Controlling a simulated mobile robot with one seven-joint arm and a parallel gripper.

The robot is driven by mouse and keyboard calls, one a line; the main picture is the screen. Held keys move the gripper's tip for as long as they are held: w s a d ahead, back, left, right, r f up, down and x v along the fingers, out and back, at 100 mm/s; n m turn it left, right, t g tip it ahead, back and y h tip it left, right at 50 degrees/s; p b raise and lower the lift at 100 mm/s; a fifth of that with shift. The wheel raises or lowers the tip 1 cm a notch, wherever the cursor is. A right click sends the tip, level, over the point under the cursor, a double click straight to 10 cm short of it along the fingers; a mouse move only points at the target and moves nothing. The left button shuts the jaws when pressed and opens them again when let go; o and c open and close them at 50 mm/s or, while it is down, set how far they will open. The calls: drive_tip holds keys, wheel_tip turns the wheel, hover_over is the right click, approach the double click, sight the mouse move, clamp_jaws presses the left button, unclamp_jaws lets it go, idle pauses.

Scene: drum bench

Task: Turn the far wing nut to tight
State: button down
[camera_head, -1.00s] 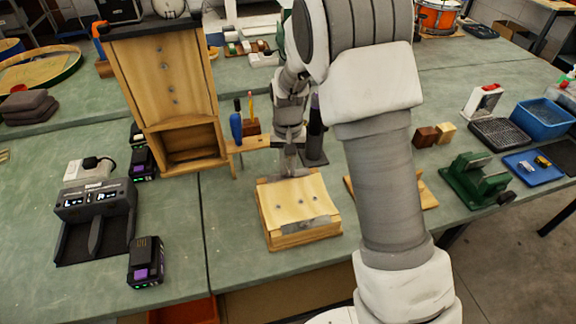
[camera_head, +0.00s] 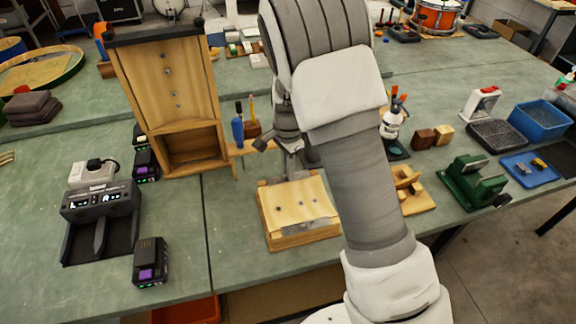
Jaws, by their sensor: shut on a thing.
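The wooden block (camera_head: 297,205) with a pale, curved top sits on the green bench in the middle of the view. Small dark fastener heads show on its top, and a grey metal plate (camera_head: 305,227) lies at its near edge. My gripper (camera_head: 291,174) points down at the block's far edge. Its fingertips are small here and shut on the far wing nut, which they hide. My forearm covers the area just right of the block.
A tall wooden frame (camera_head: 167,85) stands behind left, beside a small rack with a blue-handled tool (camera_head: 238,131). A battery charger (camera_head: 100,210) and batteries are left. A green vise (camera_head: 474,181) and blue tray (camera_head: 532,168) are right.

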drive_tip(key=m+p, duration=0.2)
drive_tip(key=m, duration=0.3)
drive_tip(key=shift+w+r, duration=0.1)
drive_tip(key=shift+r, duration=0.05)
drive_tip(key=shift+m+p, duration=0.8)
drive_tip(key=shift+m, duration=0.8)
drive_tip(key=c, duration=0.9)
unclamp_jaws()
drive_tip(key=shift+o, duration=0.2)
wheel_tip(320, 180, up, 17)
